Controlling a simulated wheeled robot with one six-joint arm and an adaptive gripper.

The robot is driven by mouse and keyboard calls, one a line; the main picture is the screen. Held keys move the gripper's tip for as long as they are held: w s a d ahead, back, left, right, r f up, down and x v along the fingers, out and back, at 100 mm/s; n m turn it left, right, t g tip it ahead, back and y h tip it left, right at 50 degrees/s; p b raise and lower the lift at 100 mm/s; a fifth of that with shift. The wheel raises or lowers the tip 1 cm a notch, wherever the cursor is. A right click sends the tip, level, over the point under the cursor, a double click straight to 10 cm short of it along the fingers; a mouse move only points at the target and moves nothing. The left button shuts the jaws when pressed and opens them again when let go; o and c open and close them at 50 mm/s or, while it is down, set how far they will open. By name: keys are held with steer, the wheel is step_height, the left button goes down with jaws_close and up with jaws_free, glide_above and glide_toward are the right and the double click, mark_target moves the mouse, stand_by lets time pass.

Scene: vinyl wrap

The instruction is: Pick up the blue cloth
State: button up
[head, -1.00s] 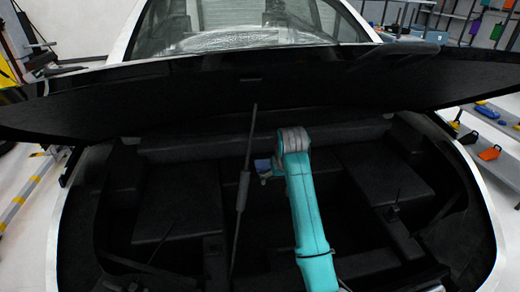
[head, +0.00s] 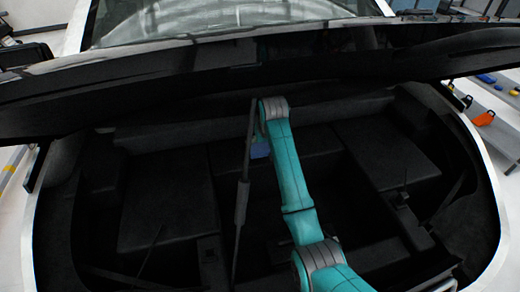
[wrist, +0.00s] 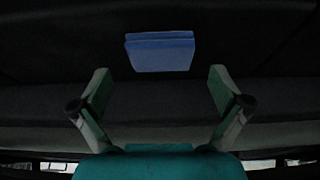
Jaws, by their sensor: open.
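The blue cloth (wrist: 160,52) is a flat, folded rectangle on a dark surface, at the upper middle of the wrist view. My gripper (wrist: 159,82) is open, its two green fingers spread to either side below the cloth in that picture. Nothing is between the fingertips, and the cloth lies just beyond them. In the head view a small blue patch (head: 260,150) shows beside my arm inside the car's front compartment; it seems to be the cloth, partly hidden by the arm. The gripper itself is hidden there.
The compartment of a white car is open, with dark raised blocks (head: 165,208) around a deeper middle. A thin prop rod (head: 242,195) stands just left of my arm. The raised black lid (head: 200,85) hangs close over the far end of my arm.

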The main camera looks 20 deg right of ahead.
mark_target(262, 151)
steer(key=shift+x, duration=2.8)
steer(key=shift+w+r, duration=0.1)
steer(key=c, duration=0.7)
